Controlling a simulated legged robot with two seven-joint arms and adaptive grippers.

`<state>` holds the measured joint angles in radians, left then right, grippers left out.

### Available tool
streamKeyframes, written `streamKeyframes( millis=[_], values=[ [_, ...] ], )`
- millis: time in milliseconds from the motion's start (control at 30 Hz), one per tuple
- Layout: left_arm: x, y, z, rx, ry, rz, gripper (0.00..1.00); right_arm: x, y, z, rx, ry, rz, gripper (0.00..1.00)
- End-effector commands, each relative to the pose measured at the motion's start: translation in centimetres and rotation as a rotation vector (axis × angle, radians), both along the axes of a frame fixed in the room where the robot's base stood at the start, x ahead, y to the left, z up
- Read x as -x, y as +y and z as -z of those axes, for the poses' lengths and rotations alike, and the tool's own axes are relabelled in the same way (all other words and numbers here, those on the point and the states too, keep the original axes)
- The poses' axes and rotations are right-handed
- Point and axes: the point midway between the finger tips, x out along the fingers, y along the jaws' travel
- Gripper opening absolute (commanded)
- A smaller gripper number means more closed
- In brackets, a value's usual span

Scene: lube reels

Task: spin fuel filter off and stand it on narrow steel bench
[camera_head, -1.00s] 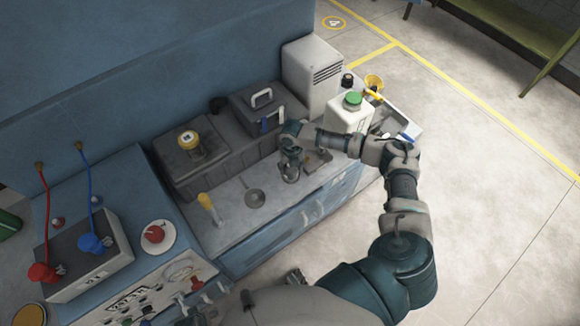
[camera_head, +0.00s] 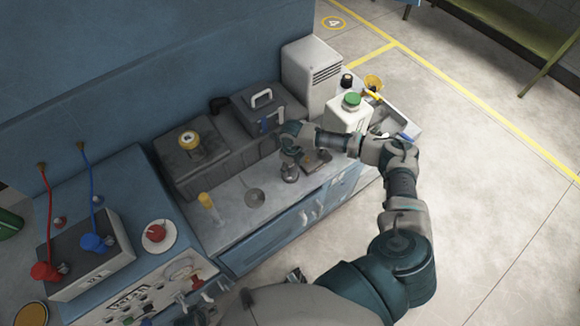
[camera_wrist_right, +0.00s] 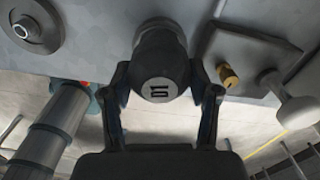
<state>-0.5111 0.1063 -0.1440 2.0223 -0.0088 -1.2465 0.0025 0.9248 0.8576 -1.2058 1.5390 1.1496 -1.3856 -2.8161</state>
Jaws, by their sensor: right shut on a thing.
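A dark, rounded canister marked with digits, which looks like the fuel filter (camera_wrist_right: 158,70), sits between the fingers of my right gripper (camera_wrist_right: 163,98) in the right wrist view. Its marked end faces the camera, and the gripper is shut on it. In the head view my right gripper (camera_head: 290,158) is over the grey worktop (camera_head: 232,226), with the canister (camera_head: 289,174) partly hidden beneath it. I cannot tell whether the canister is still attached at its far end. I cannot tell which surface is the narrow steel bench. My left gripper is not in view.
A round disc (camera_wrist_right: 32,28) and a brass fitting (camera_wrist_right: 228,76) flank the canister. A white jug with a green cap (camera_head: 349,112) stands right of my wrist. A yellow-topped bottle (camera_head: 209,206) stands left on the worktop. A green-topped bench (camera_head: 520,22) is at the far right.

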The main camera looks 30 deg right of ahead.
Motion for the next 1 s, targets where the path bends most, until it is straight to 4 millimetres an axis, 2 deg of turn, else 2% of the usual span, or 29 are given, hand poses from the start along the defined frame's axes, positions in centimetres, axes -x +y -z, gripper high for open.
streamKeyframes(
  millis=[33, 67, 100, 167, 200, 567, 667, 1000],
  values=[
    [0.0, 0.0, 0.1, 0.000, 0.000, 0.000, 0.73, 0.4, -0.9, 0.5, 0.019, 0.012, 0.009, 0.18],
    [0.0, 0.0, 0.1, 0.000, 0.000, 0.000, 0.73, 0.4, -0.9, 0.5, 0.019, 0.012, 0.010, 0.18],
    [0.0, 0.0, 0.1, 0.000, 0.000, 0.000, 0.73, 0.4, -0.9, 0.6, 0.020, 0.013, 0.010, 0.70],
    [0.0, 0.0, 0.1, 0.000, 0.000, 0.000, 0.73, 0.4, -0.8, 0.5, 0.018, 0.011, 0.009, 0.85],
    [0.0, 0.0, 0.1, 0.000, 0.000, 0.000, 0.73, 0.3, -0.7, 0.5, 0.017, 0.010, 0.009, 0.90],
    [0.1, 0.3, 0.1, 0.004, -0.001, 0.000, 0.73, 0.2, 0.0, -0.3, 0.011, 0.002, 0.006, 0.90],
    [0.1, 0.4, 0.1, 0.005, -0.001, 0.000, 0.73, 0.1, 0.1, -1.6, 0.011, 0.001, 0.007, 0.90],
    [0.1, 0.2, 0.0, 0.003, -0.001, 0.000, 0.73, 0.0, -0.6, -8.7, 0.008, 0.002, 0.007, 0.90]
  ],
)
